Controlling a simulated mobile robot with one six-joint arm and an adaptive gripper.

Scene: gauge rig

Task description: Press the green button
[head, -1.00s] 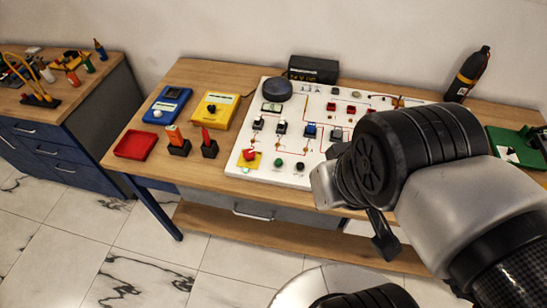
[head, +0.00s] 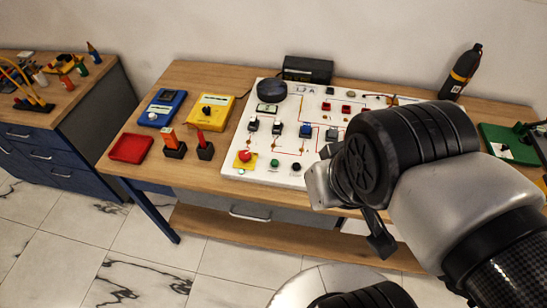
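The green button (head: 275,163) is a small round button near the front edge of the white panel (head: 232,168). It sits between the red mushroom button (head: 245,156) on a yellow plate and a small black button (head: 297,167). The panel lies on the wooden table. My gripper (head: 378,238) hangs at the end of my arm, right of the green button and in front of the table's front edge. It is apart from the button. My arm hides the right part of the panel, and the gripper's fingers are too unclear to judge their opening.
Left of the panel are a red tray (head: 131,148), a blue meter (head: 163,107), a yellow meter (head: 210,110) and two upright tools in black holders. A black box (head: 307,69) and a dark bottle (head: 461,71) stand at the back. The floor in front is clear.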

